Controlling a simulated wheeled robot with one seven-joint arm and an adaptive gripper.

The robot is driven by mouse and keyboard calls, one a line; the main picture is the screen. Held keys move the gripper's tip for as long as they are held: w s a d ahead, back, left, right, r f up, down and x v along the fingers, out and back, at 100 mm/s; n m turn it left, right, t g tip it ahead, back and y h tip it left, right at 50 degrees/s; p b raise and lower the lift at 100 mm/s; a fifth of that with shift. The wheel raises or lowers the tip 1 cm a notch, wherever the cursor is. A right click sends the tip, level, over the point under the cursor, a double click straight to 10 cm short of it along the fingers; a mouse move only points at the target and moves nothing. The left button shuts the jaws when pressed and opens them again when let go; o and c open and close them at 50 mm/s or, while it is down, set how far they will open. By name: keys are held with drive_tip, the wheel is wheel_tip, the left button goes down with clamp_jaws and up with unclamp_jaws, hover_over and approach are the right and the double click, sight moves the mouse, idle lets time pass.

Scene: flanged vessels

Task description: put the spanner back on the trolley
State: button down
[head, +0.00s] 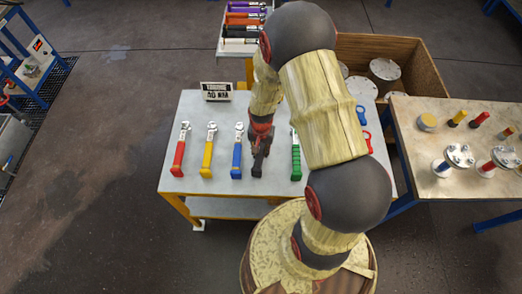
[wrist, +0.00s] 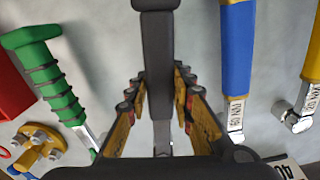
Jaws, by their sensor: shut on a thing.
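My gripper (head: 260,138) is low over the grey-topped trolley (head: 213,108) and is shut on a black-handled spanner (head: 257,167). In the wrist view the spanner's dark handle (wrist: 157,45) runs between the two yellow-and-black fingers, and its metal part shows below. Whether it touches the top or hangs just above it, I cannot tell. It lies between the blue-handled spanner (head: 237,160) and the green-handled spanner (head: 296,160). Both also show in the wrist view, blue (wrist: 237,50) to the right and green (wrist: 48,80) to the left, apart from the fingers.
Yellow (head: 208,158) and red (head: 179,157) spanners lie further left on the trolley. A torque sign (head: 216,91) stands at its back left. A bench with flanged vessels (head: 440,167) is at right. Behind are a wooden box (head: 419,85) and a rack of coloured tools (head: 245,20).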

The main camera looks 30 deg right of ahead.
drive_tip(key=shift+f+b, duration=0.35)
drive_tip(key=shift+f, duration=0.25)
idle(0.3)
drive_tip(key=c, duration=1.5)
unclamp_jaws()
drive_tip(key=shift+o, duration=1)
drive_tip(key=o, duration=0.3)
drive_tip(key=shift+r+p, duration=2.5)
drive_tip(key=shift+r, duration=1.05)
